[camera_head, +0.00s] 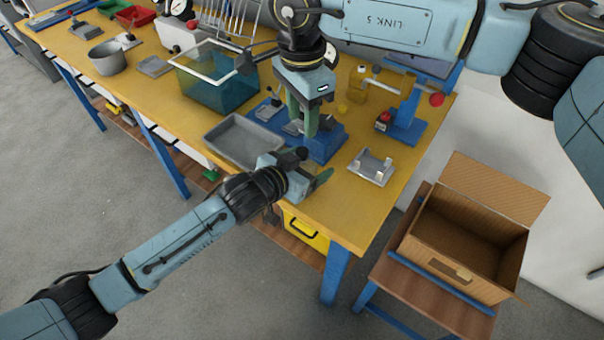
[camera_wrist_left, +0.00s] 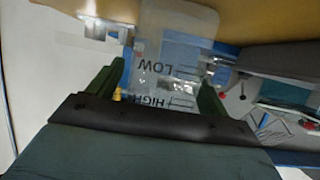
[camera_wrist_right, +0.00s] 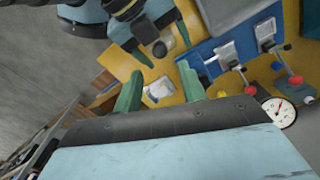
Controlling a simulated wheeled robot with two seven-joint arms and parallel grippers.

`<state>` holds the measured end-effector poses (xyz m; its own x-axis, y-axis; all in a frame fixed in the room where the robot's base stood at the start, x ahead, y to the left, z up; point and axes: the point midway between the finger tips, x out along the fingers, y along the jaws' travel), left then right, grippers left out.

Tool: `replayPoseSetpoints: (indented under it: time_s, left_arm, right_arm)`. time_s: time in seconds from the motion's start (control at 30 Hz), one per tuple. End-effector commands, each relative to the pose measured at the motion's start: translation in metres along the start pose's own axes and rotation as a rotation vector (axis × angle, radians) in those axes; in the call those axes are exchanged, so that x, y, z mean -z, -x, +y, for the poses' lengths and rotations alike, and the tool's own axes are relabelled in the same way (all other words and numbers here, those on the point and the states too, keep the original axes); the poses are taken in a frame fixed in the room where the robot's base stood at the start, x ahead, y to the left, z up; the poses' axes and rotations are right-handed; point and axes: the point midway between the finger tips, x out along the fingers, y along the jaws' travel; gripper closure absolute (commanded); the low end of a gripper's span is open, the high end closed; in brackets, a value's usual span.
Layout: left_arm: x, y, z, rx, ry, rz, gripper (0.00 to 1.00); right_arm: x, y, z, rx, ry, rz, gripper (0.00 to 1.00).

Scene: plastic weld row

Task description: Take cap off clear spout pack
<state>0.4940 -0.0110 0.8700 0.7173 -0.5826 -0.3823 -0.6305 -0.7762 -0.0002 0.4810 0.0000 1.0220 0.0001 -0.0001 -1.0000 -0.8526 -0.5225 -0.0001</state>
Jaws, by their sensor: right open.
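The clear spout pack (camera_wrist_left: 180,22) is see-through, with LOW and HIGH level marks that look upside down in the left wrist view. It fills the gap between the fingers of my left gripper (camera_wrist_left: 165,68), which looks shut on it. In the head view my left gripper (camera_head: 309,170) is at the bench's front edge, and I cannot make out the pack there. I cannot pick out the cap for sure. My right gripper (camera_head: 303,120) points down above and behind the left one, open and empty. In the right wrist view its fingers (camera_wrist_right: 160,72) stand apart.
A grey tray (camera_head: 213,147) lies left of the grippers, and a blue clear-walled tank (camera_head: 200,85) stands behind it. A silver fixture (camera_head: 371,178) and a blue-based press (camera_head: 407,130) are to the right. An open cardboard box (camera_head: 430,235) stands on a low stand beyond the bench's right end.

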Motion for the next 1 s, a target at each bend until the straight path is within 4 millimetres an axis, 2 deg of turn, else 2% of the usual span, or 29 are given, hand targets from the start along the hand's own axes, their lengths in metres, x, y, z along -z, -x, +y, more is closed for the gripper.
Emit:
replayPoseSetpoints:
  time_s: [0.03, 0.4, 0.5, 0.57, 0.87, 1.0]
  left_arm:
    - [0.0, 0.0, 0.0, 0.0, 0.0, 0.0, 0.28]
    - [0.0, 0.0, 0.0, 0.0, 0.0, -0.001, 0.76]
    - [0.0, 0.0, 0.0, 0.0, 0.0, -0.001, 0.87]
    - [0.0, 0.0, 0.0, 0.0, 0.0, -0.001, 0.87]
    - [0.0, 0.0, 0.0, 0.001, 0.0, -0.001, 0.87]
    - [0.0, 0.0, 0.0, 0.001, 0.0, -0.001, 0.87]
  right_arm:
    - [0.0, 0.0, 0.0, 0.0, 0.0, 0.0, 0.59]
    - [0.0, 0.0, 0.0, 0.0, 0.0, 0.0, 0.59]
    - [0.0, 0.0, 0.0, 0.0, 0.0, 0.0, 0.58]
    - [0.0, 0.001, 0.0, 0.001, 0.004, -0.001, 0.51]
    - [0.0, 0.035, 0.004, 0.025, 0.152, -0.005, 0.51]
    - [0.002, 0.036, 0.005, 0.028, 0.183, -0.003, 0.51]
